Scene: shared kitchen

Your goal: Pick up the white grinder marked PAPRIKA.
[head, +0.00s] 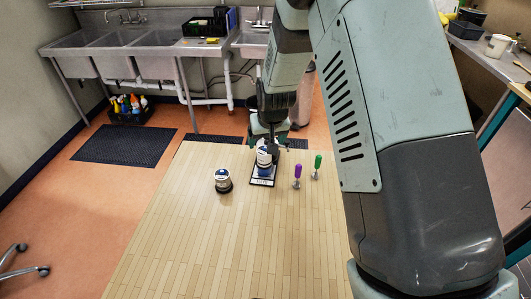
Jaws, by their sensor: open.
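A short white container with a dark base (222,178) stands upright on the wooden table (215,245). A second white item with a blue band (264,158) stands on a small dark tray (272,182) with a pale label at its front edge. The lettering is too small to read, so I cannot tell which one, if either, is marked PAPRIKA. My gripper (268,140) points down over the tray, at the top of the second item. It is open; whether its fingers are around the item or just above it, I cannot tell.
A purple-handled tool (297,171) and a green-handled tool (317,162) stand right of the tray. The table's front and left are clear. My arm covers the right side. Behind are metal sinks (135,42) and a crate of bottles (128,110) on the floor.

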